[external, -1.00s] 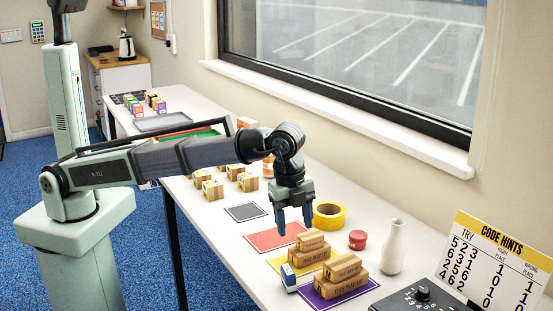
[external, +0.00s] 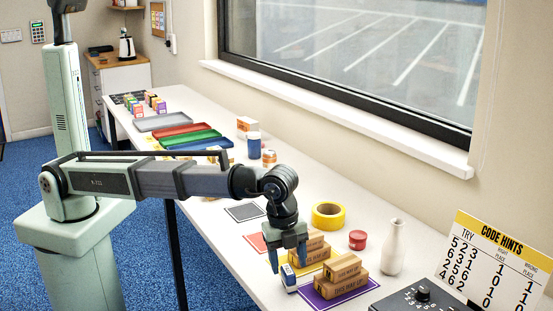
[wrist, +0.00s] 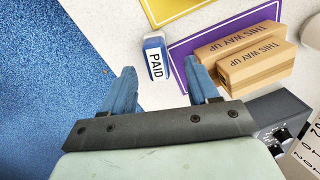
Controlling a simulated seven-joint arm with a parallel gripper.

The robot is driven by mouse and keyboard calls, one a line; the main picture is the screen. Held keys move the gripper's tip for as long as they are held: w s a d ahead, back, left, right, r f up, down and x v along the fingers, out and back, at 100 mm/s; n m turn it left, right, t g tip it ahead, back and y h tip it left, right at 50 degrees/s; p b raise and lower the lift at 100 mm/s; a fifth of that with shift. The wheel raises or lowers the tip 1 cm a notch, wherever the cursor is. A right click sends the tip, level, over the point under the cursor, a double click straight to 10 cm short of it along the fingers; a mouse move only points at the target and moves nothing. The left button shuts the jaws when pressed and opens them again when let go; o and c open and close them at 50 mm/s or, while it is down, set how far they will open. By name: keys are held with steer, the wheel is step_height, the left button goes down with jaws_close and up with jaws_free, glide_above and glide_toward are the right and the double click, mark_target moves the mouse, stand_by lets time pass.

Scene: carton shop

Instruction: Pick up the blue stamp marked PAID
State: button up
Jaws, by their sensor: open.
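The blue and white stamp marked PAID (wrist: 155,57) stands on the white table near its front edge, its label readable in the wrist view. In the external view the stamp (external: 288,278) is just below my gripper. My gripper (wrist: 161,78) is open and empty, with blue fingers; in the wrist view the stamp appears beyond the fingertips, in line with the gap between them. The same gripper (external: 287,262) points down in the external view, close above the stamp and apart from the cartons.
Cartons marked THIS WAY UP (wrist: 240,52) sit on a purple mat (wrist: 222,30) right of the stamp. More cartons stand on a yellow mat (wrist: 168,8) behind it. A tape roll (external: 328,215), red jar (external: 357,240) and white vase (external: 393,247) stand farther back.

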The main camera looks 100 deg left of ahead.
mark_target(288, 270)
steer(key=shift+w+f, duration=0.15)
steer(key=shift+f, duration=2.5)
steer(key=c, duration=1.1)
